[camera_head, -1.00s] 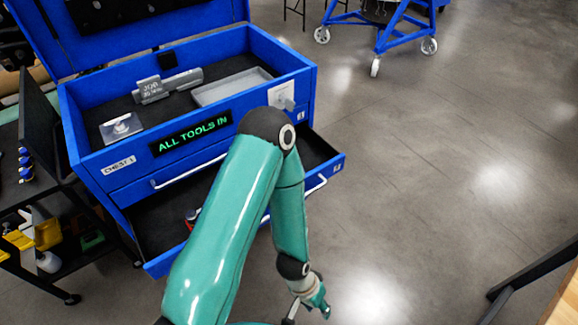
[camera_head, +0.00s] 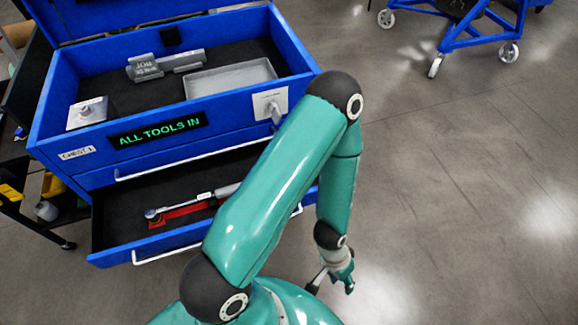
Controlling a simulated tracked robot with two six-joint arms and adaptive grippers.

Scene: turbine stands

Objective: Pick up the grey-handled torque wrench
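The torque wrench (camera_head: 203,197) lies in the open lower drawer (camera_head: 115,222) of the blue tool chest. Its round ratchet head is at the left, and its grey handle points up to the right, where my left arm partly hides it. A red patch lies under its middle. My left gripper (camera_head: 333,283) hangs in front of the drawer to the right, over the floor. Its fingers look spread and empty, apart from the wrench. My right gripper is not in view.
The chest's top tray holds a grey tray (camera_head: 232,79), a grey block (camera_head: 145,67) and a small plate with a knob (camera_head: 91,112). A sign reads "ALL TOOLS IN" (camera_head: 158,130). A blue wheeled stand (camera_head: 480,30) is at the back right. The floor at right is clear.

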